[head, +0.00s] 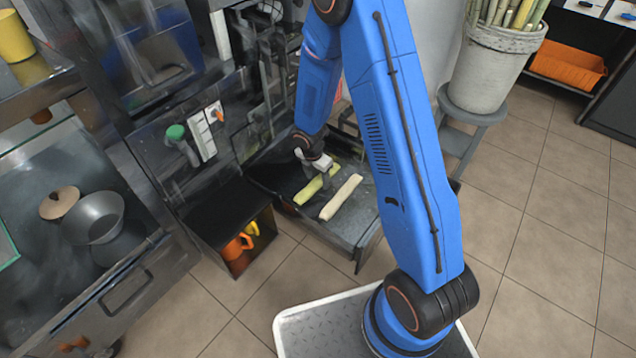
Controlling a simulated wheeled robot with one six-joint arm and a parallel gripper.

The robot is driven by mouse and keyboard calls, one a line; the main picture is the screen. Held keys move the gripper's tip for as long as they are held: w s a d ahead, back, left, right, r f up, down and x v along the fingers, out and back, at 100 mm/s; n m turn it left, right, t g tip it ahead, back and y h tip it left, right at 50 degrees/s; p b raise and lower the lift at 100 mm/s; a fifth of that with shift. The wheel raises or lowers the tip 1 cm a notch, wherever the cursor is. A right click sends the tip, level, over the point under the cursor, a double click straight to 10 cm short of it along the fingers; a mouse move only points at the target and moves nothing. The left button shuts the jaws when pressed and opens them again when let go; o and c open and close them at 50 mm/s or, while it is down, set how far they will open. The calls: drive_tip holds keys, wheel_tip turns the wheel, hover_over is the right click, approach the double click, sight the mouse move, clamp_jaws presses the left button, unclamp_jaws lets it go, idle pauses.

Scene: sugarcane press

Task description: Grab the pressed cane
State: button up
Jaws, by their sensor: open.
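Two pieces of cane lie side by side on the grey metal tray (347,229) at the front of the press (259,126). The left piece (308,192) is yellow-green, and the right piece (341,197) is paler and cream-coloured. Both lie slanted on the tray. My gripper (322,172) is open, pointing down at the upper part of the left piece. Its fingers are small in view and partly hidden, and I cannot tell whether they touch the cane. My blue arm hides part of the tray's right side.
A grey bucket of cane stalks (493,68) stands on a stool (470,112) at the upper right. A dark box (221,222) with an orange item sits left of the tray. A metal bowl (94,217) rests on the left counter. The tiled floor at right is clear.

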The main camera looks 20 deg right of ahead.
drive_tip(key=shift+c, duration=0.5)
drive_tip(key=c, duration=1.1)
drive_tip(key=shift+r, duration=0.15)
